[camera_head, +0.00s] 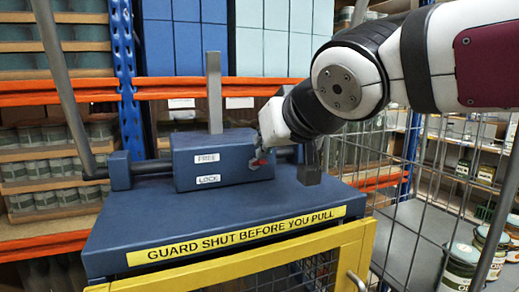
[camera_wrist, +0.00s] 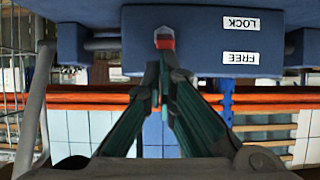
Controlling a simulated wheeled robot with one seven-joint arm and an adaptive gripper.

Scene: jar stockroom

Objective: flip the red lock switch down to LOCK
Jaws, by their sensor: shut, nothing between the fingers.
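The red lock switch (camera_head: 260,161) is on the right part of the front of the blue lock box (camera_head: 218,170). Beside it are the FREE label (camera_head: 206,158) above and the LOCK label (camera_head: 208,179) below. The wrist view is upside down. In it the red switch (camera_wrist: 165,41) shows just beyond the tips of my gripper (camera_wrist: 163,68), with a small grey part on it. My gripper is shut and empty. In the head view its fingers are mostly hidden near the switch. I cannot tell whether they touch it, or clearly which way the switch is set.
The blue box stands on a blue top (camera_head: 150,220) with a yellow GUARD SHUT BEFORE YOU PULL strip (camera_head: 238,237). A grey upright bar (camera_head: 214,90) rises behind the box. A wire cage (camera_head: 400,230) with jars is at right. Shelves of jars (camera_head: 45,150) are behind.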

